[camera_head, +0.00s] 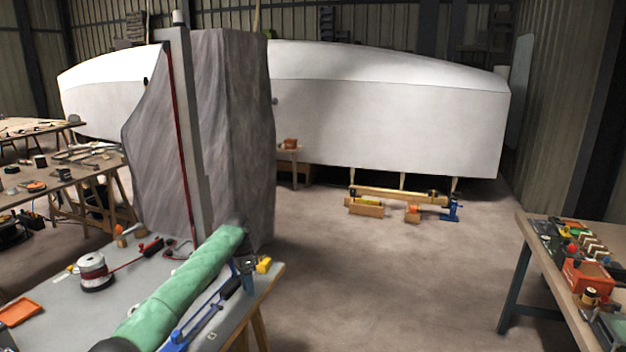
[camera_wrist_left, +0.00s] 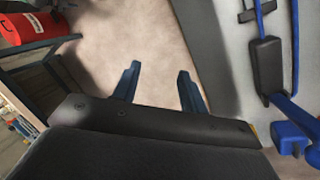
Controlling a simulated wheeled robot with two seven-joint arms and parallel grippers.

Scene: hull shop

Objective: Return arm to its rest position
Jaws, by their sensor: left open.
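My left arm in its green sleeve (camera_head: 180,288) reaches from the bottom left, across the near grey bench. My left gripper (camera_head: 249,274) shows small and dark at the bench's right end, partly hidden. In the left wrist view, its two dark blue fingers (camera_wrist_left: 158,88) stand apart, with nothing between them but pale floor. My right arm and gripper are not in view.
The near bench (camera_head: 60,322) holds a spool (camera_head: 95,272), an orange tray (camera_head: 19,311) and blue tools (camera_head: 195,320). A draped grey column (camera_head: 240,130) stands behind it. Another bench (camera_head: 540,250) is at right. Floor between is clear. A white hull (camera_head: 400,110) lies behind.

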